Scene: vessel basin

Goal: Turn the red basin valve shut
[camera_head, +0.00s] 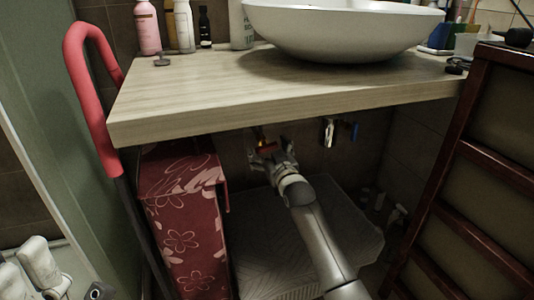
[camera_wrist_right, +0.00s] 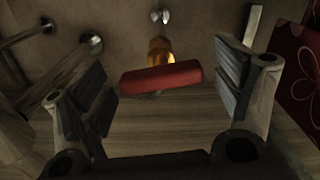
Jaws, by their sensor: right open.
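The red basin valve (camera_wrist_right: 160,77) has a red bar-shaped handle on a brass stem, set on the wall below the counter. In the right wrist view the handle lies crosswise between the two fingers of my right gripper (camera_wrist_right: 165,85), with a gap on each side. The gripper is open and holds nothing. In the head view my right gripper (camera_head: 270,153) is under the counter at the red valve (camera_head: 264,147), partly covering it. Pale grey parts at the lower left of the head view look like my left gripper (camera_head: 42,265); its jaw state is unclear.
A wooden counter (camera_head: 240,105) with a white basin (camera_head: 345,28) overhangs my right arm. A blue valve (camera_head: 354,131) and a chrome pipe (camera_head: 329,132) are to the right. A red floral box (camera_head: 185,225) stands left, a dark wooden cabinet (camera_head: 455,200) right.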

